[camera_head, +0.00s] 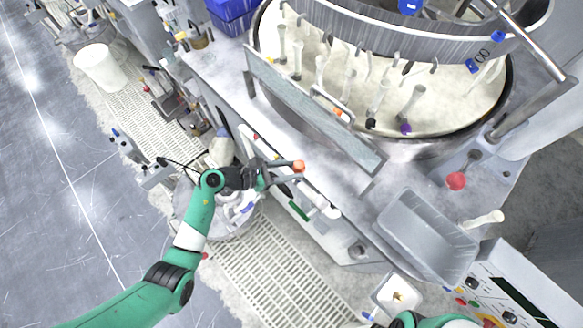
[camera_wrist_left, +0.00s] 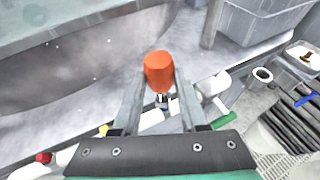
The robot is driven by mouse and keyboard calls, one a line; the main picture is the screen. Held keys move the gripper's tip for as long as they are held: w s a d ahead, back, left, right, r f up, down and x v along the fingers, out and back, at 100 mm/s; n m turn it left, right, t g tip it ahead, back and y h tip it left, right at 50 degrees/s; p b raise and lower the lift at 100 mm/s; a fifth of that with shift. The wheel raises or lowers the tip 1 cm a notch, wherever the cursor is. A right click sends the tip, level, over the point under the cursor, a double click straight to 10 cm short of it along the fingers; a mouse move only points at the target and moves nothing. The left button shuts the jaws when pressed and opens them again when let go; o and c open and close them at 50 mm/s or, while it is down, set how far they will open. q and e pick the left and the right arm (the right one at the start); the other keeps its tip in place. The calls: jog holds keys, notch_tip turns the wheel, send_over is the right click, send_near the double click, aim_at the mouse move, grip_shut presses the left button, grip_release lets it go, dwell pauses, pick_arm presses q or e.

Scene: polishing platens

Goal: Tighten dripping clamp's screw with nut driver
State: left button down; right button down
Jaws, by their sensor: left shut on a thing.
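My left gripper (camera_head: 297,173) is shut on the orange handle of the nut driver (camera_head: 299,166), beside the machine's front side. In the left wrist view the orange handle (camera_wrist_left: 159,70) stands between the two fingertips (camera_wrist_left: 158,88), with a short shaft below it. A white pipe (camera_head: 318,199) with fittings runs along the machine's front; in the left wrist view it passes behind and below the fingers (camera_wrist_left: 150,119). I cannot make out which part is the dripping clamp or its screw. My right gripper is not in view.
A round platen (camera_head: 455,103) with several upright tools stands on the machine bench. A grey tray (camera_head: 392,222) sits on the bench at the right. A white bucket (camera_head: 100,66) stands at the upper left. Floor grating (camera_head: 275,268) lies below; open floor (camera_head: 50,190) is at the left.

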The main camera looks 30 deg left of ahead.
pick_arm(q)
jog(key=shift+r+p, duration=0.35)
dwell(0.6)
dwell(0.8)
jog(key=shift+f, duration=0.15)
dwell(0.9)
jog(key=shift+r+p, duration=0.2)
jog(key=shift+p, duration=0.15)
dwell(1.1)
jog(key=shift+f+b, duration=0.45)
jog(key=shift+f, duration=0.1)
